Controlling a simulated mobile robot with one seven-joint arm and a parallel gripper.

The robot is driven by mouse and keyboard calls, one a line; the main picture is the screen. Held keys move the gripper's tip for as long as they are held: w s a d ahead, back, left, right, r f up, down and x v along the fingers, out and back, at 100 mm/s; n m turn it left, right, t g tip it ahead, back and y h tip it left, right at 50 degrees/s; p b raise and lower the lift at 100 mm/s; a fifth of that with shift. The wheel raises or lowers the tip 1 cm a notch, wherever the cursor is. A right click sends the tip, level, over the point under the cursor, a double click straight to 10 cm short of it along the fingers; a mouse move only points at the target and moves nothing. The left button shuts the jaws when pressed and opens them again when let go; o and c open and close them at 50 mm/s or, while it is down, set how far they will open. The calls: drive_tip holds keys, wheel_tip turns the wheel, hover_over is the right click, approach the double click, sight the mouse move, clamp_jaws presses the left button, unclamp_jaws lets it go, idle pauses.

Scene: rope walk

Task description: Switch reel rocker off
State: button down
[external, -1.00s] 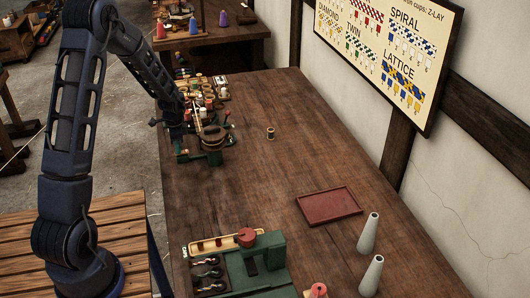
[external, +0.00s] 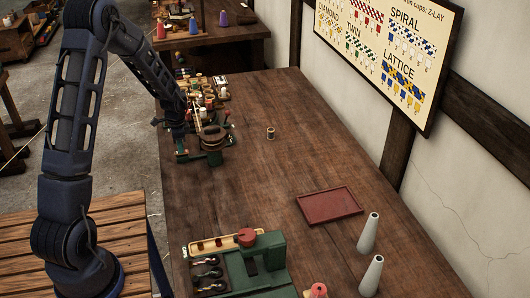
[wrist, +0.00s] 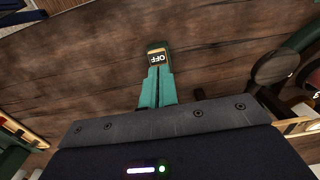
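In the wrist view, my gripper (wrist: 157,73) shows two teal fingers side by side, pressed together with only a thin dark line between them. Just past the fingertips is a small part with a dark label reading "OFF" (wrist: 157,58), which looks like the reel rocker or its label plate. The fingertips overlap its near edge in the picture; I cannot tell whether they touch it. In the external view, my arm reaches to the green-based device (external: 212,157) at the table's far left edge. The fingertips and the rocker cannot be made out there.
The wooden table (external: 240,200) is mostly clear in the middle. A small spool (external: 270,133), a red tray (external: 330,205) and two grey cones (external: 368,232) stand on it. A second green machine (external: 262,262) sits at the near end. Loaded racks (external: 221,88) lie beyond the device.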

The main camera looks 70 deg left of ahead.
sight(187, 151)
drive_tip(key=shift+w+d+f, duration=0.3)
drive_tip(key=shift+w+d, duration=0.1)
drive_tip(key=shift+w, duration=0.15)
wheel_tip(187, 151, up, 15)
drive_tip(key=shift+s+a+f, duration=0.2)
drive_tip(key=shift+s+a, duration=0.2)
drive_tip(key=w+m, duration=0.1)
drive_tip(key=m, duration=0.5)
drive_tip(key=w+m+g, duration=0.1)
drive_tip(key=m, duration=0.5)
drive_tip(key=m+g, duration=0.1)
drive_tip(key=m, duration=0.5)
drive_tip(key=shift+w, duration=0.4)
drive_tip(key=shift+f, duration=0.1)
drive_tip(key=s+f, duration=0.1)
drive_tip(key=f, duration=0.3)
drive_tip(key=s+f, duration=0.1)
drive_tip(key=f, duration=0.4)
drive_tip(key=s+f, duration=0.1)
drive_tip(key=f, duration=0.3)
drive_tip(key=shift+f, duration=0.25)
